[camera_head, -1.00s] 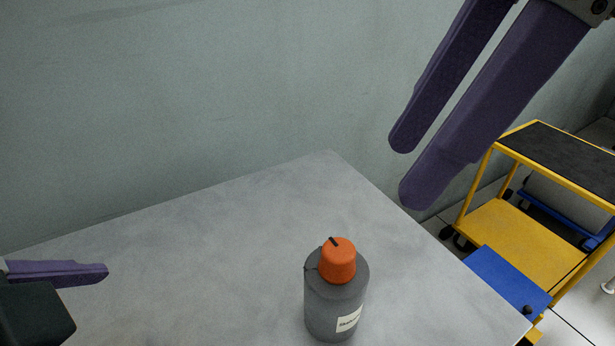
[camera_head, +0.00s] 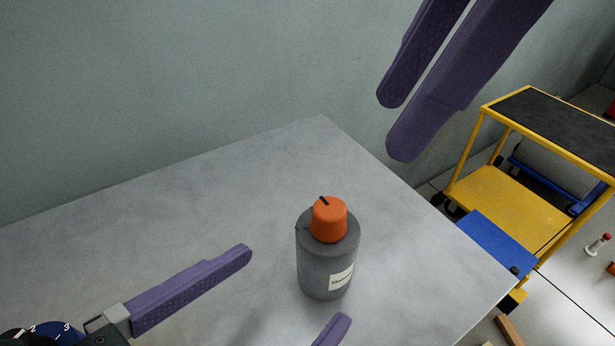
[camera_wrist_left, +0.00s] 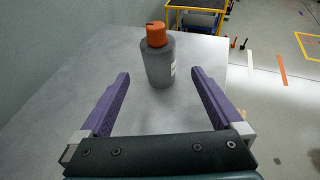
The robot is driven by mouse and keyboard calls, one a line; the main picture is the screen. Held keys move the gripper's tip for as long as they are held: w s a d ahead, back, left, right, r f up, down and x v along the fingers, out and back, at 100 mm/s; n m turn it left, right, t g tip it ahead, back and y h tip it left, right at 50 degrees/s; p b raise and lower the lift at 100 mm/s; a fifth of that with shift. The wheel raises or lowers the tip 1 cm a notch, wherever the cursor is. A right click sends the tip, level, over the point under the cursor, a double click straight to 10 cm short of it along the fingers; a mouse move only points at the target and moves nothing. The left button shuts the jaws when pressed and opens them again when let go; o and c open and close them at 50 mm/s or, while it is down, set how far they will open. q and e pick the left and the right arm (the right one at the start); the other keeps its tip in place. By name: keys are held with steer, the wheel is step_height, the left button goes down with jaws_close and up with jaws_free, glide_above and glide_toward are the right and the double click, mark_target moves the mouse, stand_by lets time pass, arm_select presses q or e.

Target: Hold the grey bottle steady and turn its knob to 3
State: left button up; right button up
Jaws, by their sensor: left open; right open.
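The grey bottle (camera_head: 322,268) stands upright on the table, with an orange knob (camera_head: 330,222) on top and a pale label on its side. A dark mark shows on the knob's top; its number setting cannot be read. My left gripper (camera_head: 291,288) is open, its purple fingers pointing toward the bottle from the front left. In the left wrist view the bottle (camera_wrist_left: 158,66) stands beyond and between the fingertips, apart from them. My right gripper (camera_head: 388,125) is open and empty, high above the table behind and right of the bottle.
The grey table (camera_head: 200,210) is otherwise clear around the bottle, with a wall (camera_head: 180,90) behind it. A yellow cart (camera_head: 500,200) with a blue part stands beyond the table's right edge. A dark dial with numbers (camera_head: 50,332) shows at the bottom left.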

mark_target(309, 266)
arm_select(q)
steer(key=x, duration=0.8)
steer(key=shift+w, duration=0.2)
jaws_close()
stand_by(0.5)
